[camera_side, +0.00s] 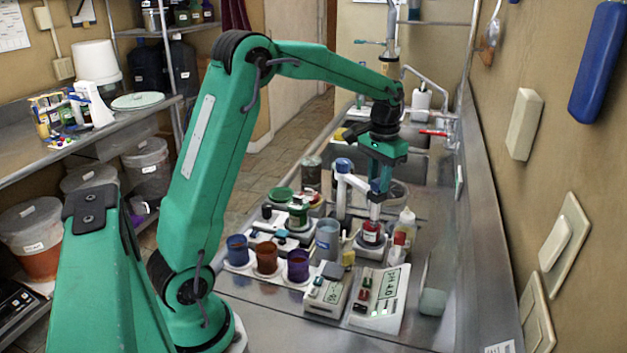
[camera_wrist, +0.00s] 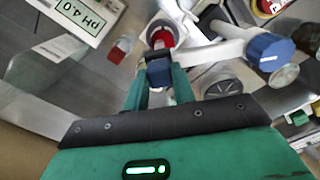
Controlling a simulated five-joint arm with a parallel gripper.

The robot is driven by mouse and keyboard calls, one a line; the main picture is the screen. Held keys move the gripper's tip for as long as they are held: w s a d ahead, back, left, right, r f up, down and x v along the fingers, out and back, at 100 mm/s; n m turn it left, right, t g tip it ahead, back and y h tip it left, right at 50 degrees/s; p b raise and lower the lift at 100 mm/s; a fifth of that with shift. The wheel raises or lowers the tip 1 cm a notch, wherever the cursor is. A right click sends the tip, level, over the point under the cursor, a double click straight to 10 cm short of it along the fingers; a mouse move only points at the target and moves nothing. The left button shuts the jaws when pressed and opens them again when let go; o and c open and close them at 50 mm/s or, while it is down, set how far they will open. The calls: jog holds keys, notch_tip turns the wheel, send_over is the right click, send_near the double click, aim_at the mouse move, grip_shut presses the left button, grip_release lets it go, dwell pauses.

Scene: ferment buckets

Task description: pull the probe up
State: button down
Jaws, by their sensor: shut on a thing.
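The probe has a dark blue cap (camera_wrist: 158,72) in the wrist view, and its pale lower shaft (camera_side: 375,211) shows in the side view. My gripper (camera_side: 381,186) points down over the probe. In the wrist view my gripper's green fingers (camera_wrist: 158,85) are closed on either side of the blue cap. The shaft stands about upright above a small jar with red contents (camera_side: 371,234), seen also in the wrist view (camera_wrist: 160,38). The white stand arm (camera_side: 354,182) with a blue knob (camera_side: 344,165) reaches beside the probe. Whether the probe's tip is inside the jar is hard to tell.
A meter reading pH 4.0 (camera_side: 380,298) and a smaller meter (camera_side: 329,292) stand in front. A grey-blue beaker (camera_side: 327,240) is left of the jar, with several coloured cups farther left. A squeeze bottle (camera_side: 405,224) is close on the right.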

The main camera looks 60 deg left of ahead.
jog(key=shift+r, duration=3.15)
jog(key=c, duration=1.3)
grip_release()
jog(key=shift+o, duration=0.7)
jog(key=shift+f, duration=0.1)
notch_tip(320, 180, up, 8)
